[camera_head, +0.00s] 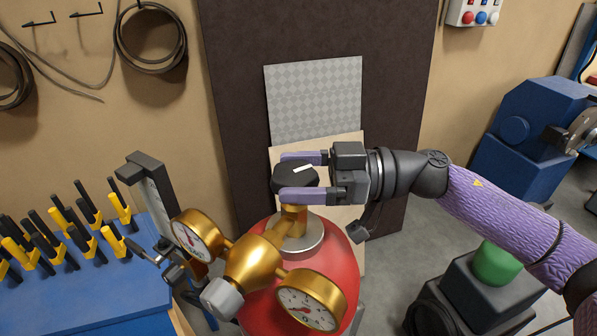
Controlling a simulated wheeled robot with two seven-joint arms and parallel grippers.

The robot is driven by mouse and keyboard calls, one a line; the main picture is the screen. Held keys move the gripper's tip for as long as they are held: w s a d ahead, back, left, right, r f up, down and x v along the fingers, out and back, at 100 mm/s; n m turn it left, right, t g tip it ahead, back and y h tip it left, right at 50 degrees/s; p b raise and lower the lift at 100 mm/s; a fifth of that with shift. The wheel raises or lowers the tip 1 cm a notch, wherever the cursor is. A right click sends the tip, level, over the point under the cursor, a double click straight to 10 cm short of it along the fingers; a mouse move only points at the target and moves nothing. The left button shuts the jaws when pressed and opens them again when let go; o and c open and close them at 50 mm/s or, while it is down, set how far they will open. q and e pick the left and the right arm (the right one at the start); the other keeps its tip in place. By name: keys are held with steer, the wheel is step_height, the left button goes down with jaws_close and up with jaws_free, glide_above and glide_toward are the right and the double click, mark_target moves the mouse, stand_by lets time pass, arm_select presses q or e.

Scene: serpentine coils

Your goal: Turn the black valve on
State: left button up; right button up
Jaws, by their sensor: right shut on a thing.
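The black valve (288,180) is a round knob with a white mark on its top. It sits on the brass fitting (250,258) above the red tank (345,262). My right gripper (302,176) comes in from the right, with one purple finger on the far side of the knob and one on the near side. It is shut on the knob. The white mark on the knob slants up to the right. Two pressure gauges, a left one (196,236) and a lower right one (311,301), are on the fitting. My left gripper is not in view.
A blue bench (95,300) with several yellow and black clamps (55,245) stands at the left, with a metal clamp beside the left gauge. A dark panel (232,90) stands behind the tank. Blue machinery (530,135) is at the right. A green-topped black unit (497,262) is below my right arm.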

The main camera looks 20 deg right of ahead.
steer(key=shift+r+g, duration=0.15)
steer(key=shift+g, duration=0.15)
steer(key=shift+n+g+p, duration=0.45)
steer(key=shift+n+g, duration=0.25)
steer(key=shift+g, duration=0.1)
steer(key=shift+w+n+g+y, duration=0.15)
steer(key=shift+n+g+y, duration=0.15)
steer(key=shift+n+g, duration=0.7)
steer(key=n+g, duration=0.2)
steer(key=g, duration=0.2)
steer(key=shift+g+b, duration=0.3)
steer(key=shift+g, duration=0.1)
steer(key=shift+w+f+n+g+h+b, duration=0.1)
steer(key=shift+f+n+g+h+b, duration=0.1)
steer(key=shift+n+g+h+b, duration=0.6)
steer(key=n+g+h+b, duration=0.1)
steer(key=n+g+b, duration=0.1)
steer(key=g+b, duration=0.1)
steer(key=shift+n+g, duration=0.3)
steer(key=shift+g, duration=0.2)
steer(key=shift+r+n+g+h+b, duration=0.1)
steer(key=shift+n+g+h+b, duration=0.45)
steer(key=shift+b, duration=0.45)
